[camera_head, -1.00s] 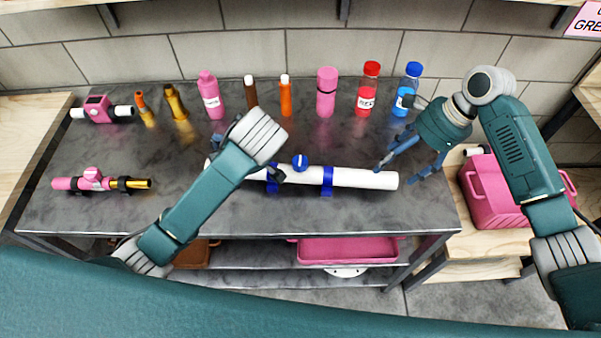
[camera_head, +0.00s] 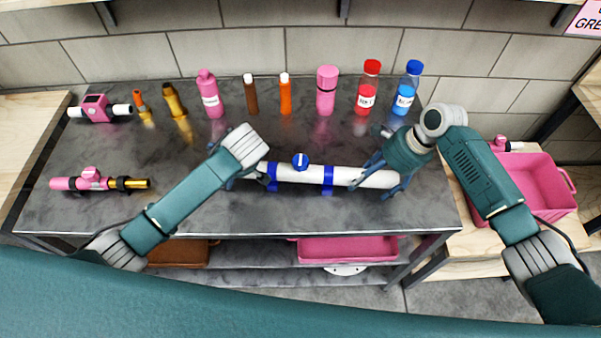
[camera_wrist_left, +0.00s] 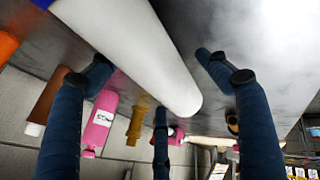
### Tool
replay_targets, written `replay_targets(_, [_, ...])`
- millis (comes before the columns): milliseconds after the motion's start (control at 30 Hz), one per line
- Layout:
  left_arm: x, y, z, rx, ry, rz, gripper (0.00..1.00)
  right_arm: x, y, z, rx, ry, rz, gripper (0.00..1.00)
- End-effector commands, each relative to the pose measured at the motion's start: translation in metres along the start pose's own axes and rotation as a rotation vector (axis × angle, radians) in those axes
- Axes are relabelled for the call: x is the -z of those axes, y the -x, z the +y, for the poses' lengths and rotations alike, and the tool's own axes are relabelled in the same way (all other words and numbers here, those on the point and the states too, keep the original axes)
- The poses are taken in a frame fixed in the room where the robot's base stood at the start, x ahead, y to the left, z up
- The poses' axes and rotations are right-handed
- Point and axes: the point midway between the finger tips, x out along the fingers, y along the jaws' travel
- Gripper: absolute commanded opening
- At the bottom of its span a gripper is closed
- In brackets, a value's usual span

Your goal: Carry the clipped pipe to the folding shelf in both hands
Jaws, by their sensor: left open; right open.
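The clipped pipe (camera_head: 313,174) is white, with two blue clips and a blue knob on top, and lies across the front half of the dark table. My left gripper (camera_head: 250,178) is at its left part, largely hidden by my wrist. In the left wrist view the open fingers of the left gripper (camera_wrist_left: 163,85) stand on both sides of the white pipe (camera_wrist_left: 140,50). My right gripper (camera_head: 375,187) is open over the pipe's right end, with its fingers astride it. I cannot tell which surface is the folding shelf.
Several bottles and tubes, among them a red-capped bottle (camera_head: 367,88), line the table's back. A pink-and-gold pipe assembly (camera_head: 92,182) lies at the left. A pink crate (camera_head: 535,178) stands on wood at the right. The table (camera_head: 300,218) is bare in front of the pipe.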

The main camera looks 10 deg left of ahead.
Motion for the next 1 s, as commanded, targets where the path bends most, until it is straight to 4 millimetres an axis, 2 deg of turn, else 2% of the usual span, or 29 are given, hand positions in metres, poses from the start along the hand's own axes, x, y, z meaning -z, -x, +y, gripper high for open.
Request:
replay_targets(133, [0.000,0.000,0.000,0.000,0.000,0.000,0.75,0.000,0.000,0.000,0.000,0.000,0.000,0.75])
replay_targets(467, [0.000,0.001,0.000,0.000,0.000,0.000,0.09,0.000,0.000,0.000,0.000,-0.001,0.000,0.09])
replay_targets(767, [0.001,0.003,0.002,-0.001,0.001,-0.001,0.08,-0.001,0.003,-0.001,0.002,-0.001,-0.001,0.08])
replay_targets(1000, [0.007,0.018,0.010,-0.001,0.002,-0.001,0.08,-0.009,0.020,-0.001,0.003,-0.001,-0.001,0.08])
